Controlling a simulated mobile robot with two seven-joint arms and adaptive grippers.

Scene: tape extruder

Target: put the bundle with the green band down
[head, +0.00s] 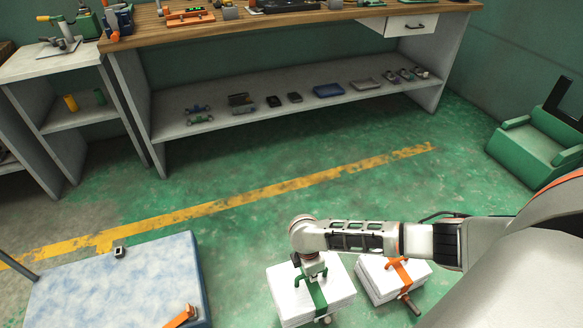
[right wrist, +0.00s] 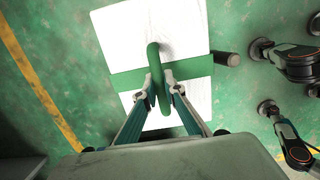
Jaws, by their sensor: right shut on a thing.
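The bundle with the green band (head: 284,286) is a white stack at the bottom centre of the head view. A green band crosses it and rises into a green loop. My right gripper (head: 312,268) is above it, shut on that loop. In the right wrist view, the fingers (right wrist: 161,88) pinch the green loop (right wrist: 154,60) over the white bundle (right wrist: 127,35). I cannot tell whether the bundle touches the floor or hangs just above it. My left gripper is not in view.
A white bundle with an orange band (head: 375,281) lies close on the right. A blue-and-white platform (head: 110,280) is at lower left, with an orange piece at its edge. A workbench (head: 290,30) spans the back. Green floor with a yellow line (head: 270,190) lies clear between.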

